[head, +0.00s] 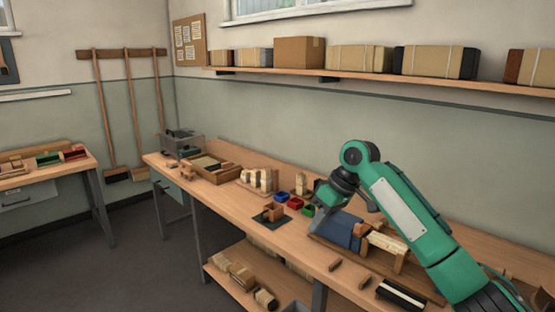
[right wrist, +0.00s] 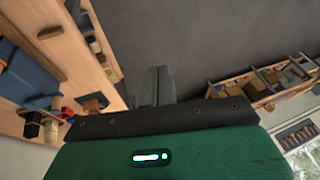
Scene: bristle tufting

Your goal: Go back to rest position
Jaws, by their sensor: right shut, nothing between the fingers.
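My right arm (head: 400,205) comes in from the right of the head view and bends over the workbench. My right gripper (head: 318,222) points down in front of the blue block on the bench. In the right wrist view its two grey fingers (right wrist: 158,84) are together with nothing between them, seen against the dark floor. The gripper appears apart from the bench items. My left gripper is in neither view.
The workbench (head: 222,193) holds a blue block (head: 343,230), small red (head: 295,203) and blue (head: 281,196) bins, and a wooden tray (head: 215,168). A lower shelf (head: 235,285) carries bundles. A shelf of boxes (head: 299,51) runs along the wall. Open floor (head: 110,260) lies left.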

